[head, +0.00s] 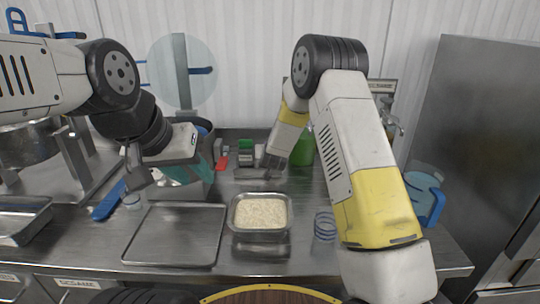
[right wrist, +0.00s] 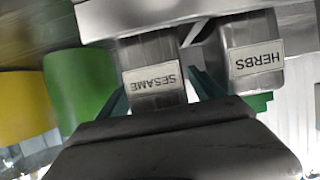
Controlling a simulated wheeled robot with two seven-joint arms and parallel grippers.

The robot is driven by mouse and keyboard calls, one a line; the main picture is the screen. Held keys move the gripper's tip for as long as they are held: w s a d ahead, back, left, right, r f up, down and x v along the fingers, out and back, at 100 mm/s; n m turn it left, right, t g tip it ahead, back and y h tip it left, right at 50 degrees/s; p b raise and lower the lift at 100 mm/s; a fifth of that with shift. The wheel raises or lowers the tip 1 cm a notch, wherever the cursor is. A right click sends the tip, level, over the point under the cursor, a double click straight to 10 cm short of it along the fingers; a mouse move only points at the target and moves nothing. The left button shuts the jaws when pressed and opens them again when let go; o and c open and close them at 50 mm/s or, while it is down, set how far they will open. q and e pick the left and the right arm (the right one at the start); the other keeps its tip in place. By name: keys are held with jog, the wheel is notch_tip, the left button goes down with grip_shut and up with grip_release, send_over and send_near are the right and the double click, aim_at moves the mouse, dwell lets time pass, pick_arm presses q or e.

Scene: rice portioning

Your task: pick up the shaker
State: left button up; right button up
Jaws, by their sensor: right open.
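In the right wrist view, a grey metal shaker labelled SESAME (right wrist: 152,72) stands between the two teal fingers of my right gripper (right wrist: 162,95). The fingers are apart, and I cannot tell whether either touches it. A similar shaker labelled HERBS (right wrist: 255,62) is just right of the right finger. In the head view, my right gripper (head: 258,172) reaches down at the back of the counter, beside small grey shakers (head: 245,158) that are hard to tell apart. My left gripper (head: 155,178) hangs over the counter at the left; its finger gap is unclear.
A pan of rice (head: 262,212) sits mid-counter, with an empty tray (head: 175,235) to its left. A green container (head: 303,150) stands behind my right arm. Green and yellow (right wrist: 22,108) containers show left of the shakers in the right wrist view. A blue-handled tool (head: 108,203) lies at left.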

grip_shut()
dwell(0.3)
